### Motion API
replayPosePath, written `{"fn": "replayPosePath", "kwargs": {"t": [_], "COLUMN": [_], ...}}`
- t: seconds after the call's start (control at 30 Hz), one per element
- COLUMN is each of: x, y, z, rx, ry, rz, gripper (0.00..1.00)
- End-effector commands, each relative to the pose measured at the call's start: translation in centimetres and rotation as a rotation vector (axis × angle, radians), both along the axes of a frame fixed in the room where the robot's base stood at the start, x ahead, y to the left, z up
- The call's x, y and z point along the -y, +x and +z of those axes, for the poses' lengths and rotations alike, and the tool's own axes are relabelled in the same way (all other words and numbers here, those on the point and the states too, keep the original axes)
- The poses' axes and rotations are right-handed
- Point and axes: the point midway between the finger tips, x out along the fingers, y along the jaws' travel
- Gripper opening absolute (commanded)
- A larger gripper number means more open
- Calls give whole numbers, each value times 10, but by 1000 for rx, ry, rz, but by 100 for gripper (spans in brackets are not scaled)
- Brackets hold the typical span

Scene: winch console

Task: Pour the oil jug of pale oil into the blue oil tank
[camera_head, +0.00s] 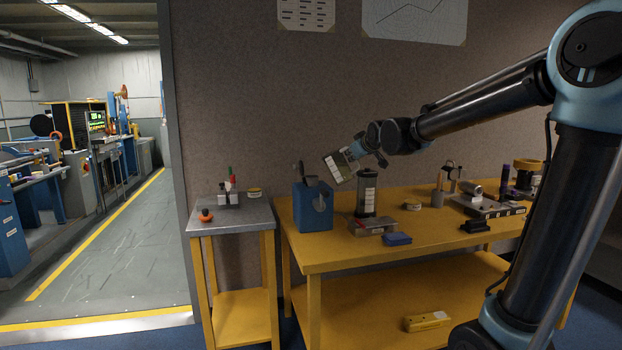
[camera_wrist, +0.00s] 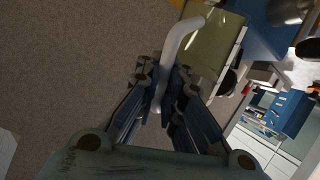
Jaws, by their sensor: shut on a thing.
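The oil jug (camera_head: 337,168) is held in the air, strongly tilted, just above and to the right of the blue oil tank (camera_head: 312,212). In the wrist view the jug's yellow-green body (camera_wrist: 213,48) and pale grey handle (camera_wrist: 172,58) show. My gripper (camera_head: 358,150) is shut on the handle; its fingers (camera_wrist: 164,78) close around it in the wrist view. The tank stands upright at the table's left end, with a dark fitting on top. No oil stream can be made out, and the tank's opening is not clear.
A dark labelled canister (camera_head: 367,194) stands close right of the tank. A blue block (camera_head: 397,239) and a grey box (camera_head: 372,227) lie in front. A small side table (camera_head: 235,222) stands left. Tools crowd the right end.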

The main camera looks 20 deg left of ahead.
Motion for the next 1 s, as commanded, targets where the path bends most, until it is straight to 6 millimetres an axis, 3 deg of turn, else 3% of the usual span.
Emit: {"fn": "replayPosePath", "kwargs": {"t": [0.33, 1.0], "x": [-12, -24], "y": [4, 8], "z": [13, 16], "rx": [-23, -68], "ry": [-85, -242], "rz": [-2, -3], "gripper": [0, 0]}}
